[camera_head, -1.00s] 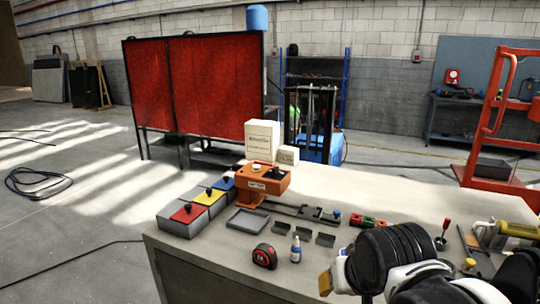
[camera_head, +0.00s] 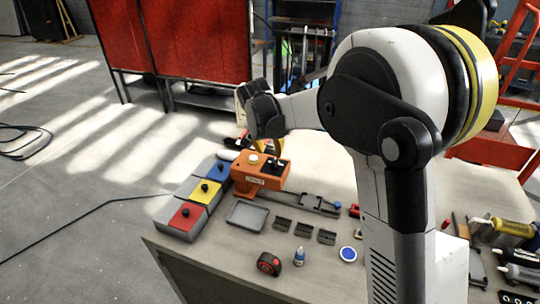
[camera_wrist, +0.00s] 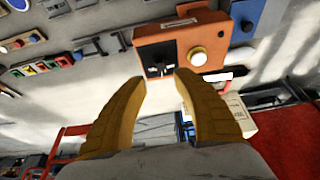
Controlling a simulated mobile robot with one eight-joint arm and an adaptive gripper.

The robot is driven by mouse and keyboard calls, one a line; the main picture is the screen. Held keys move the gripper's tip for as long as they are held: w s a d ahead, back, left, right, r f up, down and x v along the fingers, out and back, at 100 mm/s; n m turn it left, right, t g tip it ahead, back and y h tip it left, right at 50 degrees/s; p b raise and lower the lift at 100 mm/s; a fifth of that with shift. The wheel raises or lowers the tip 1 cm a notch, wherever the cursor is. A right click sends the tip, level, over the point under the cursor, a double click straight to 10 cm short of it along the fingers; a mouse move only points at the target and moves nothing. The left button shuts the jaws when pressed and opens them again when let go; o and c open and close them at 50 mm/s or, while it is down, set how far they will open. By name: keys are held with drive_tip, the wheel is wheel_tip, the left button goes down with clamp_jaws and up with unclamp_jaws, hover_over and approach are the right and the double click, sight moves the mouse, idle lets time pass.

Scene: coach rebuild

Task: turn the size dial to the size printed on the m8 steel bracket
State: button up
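The orange device (camera_head: 262,174) stands at the table's far left. It has a white round knob (camera_head: 253,160) and a black dial (camera_head: 278,167) on top. In the wrist view the device (camera_wrist: 178,38) shows the white knob (camera_wrist: 198,58) and the dark dial (camera_wrist: 156,66). My gripper (camera_wrist: 158,82) is open and empty, its two yellow fingers reaching toward the dial, apparently short of touching it. In the head view my wrist hides most of the fingers. Several dark grey brackets, one here (camera_head: 304,231), lie on the table; no size print is readable.
A grey tray (camera_head: 246,216), tape measure (camera_head: 269,264) and small bottle (camera_head: 299,256) lie in front. A metal rail (camera_head: 320,204) lies right of the device.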

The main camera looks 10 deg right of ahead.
sight(273, 162)
drive_tip(key=b+x, duration=0.1)
drive_tip(key=x, duration=0.8)
clamp_jaws()
